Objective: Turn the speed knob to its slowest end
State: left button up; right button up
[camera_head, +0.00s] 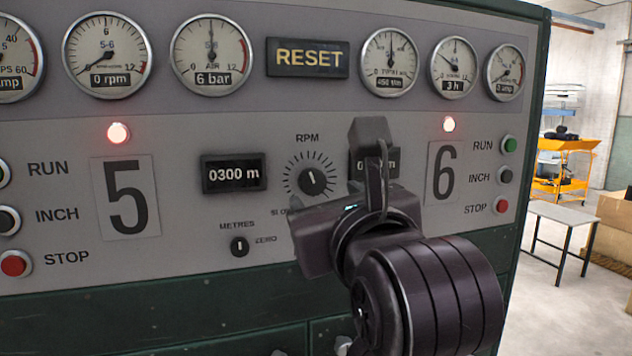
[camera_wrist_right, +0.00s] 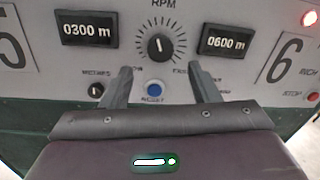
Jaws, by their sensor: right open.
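The speed knob, a black round knob under the label RPM, sits in a ring of scale marks on the grey panel (camera_head: 311,181). Its white pointer line points up and slightly left in the head view. In the right wrist view the knob (camera_wrist_right: 160,46) stands just beyond and above the fingertips. My right gripper (camera_wrist_right: 158,80) is open and empty, its two fingers apart, with a blue RESET button (camera_wrist_right: 155,87) showing between them. In the head view my right gripper (camera_head: 372,150) hides the slow-fast lettering and part of the panel right of the knob. My left gripper is not in view.
A 0300 m display (camera_head: 234,174) is left of the knob, and a 0600 m display (camera_wrist_right: 223,42) is right of it. A small METRES knob (camera_head: 239,246) sits lower left. RUN, INCH and STOP buttons line both sides. A grey table (camera_head: 575,214) stands at right.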

aim_at(314, 185)
jog(key=p+x, duration=0.3)
jog(key=x, duration=0.2)
jog(key=shift+w+r, duration=0.1)
jog(key=shift+w, duration=0.05)
jog(key=shift+p+x, duration=0.3)
jog(key=shift+x, duration=0.5)
jog(key=shift+c, duration=0.4)
jog(key=c, duration=0.9)
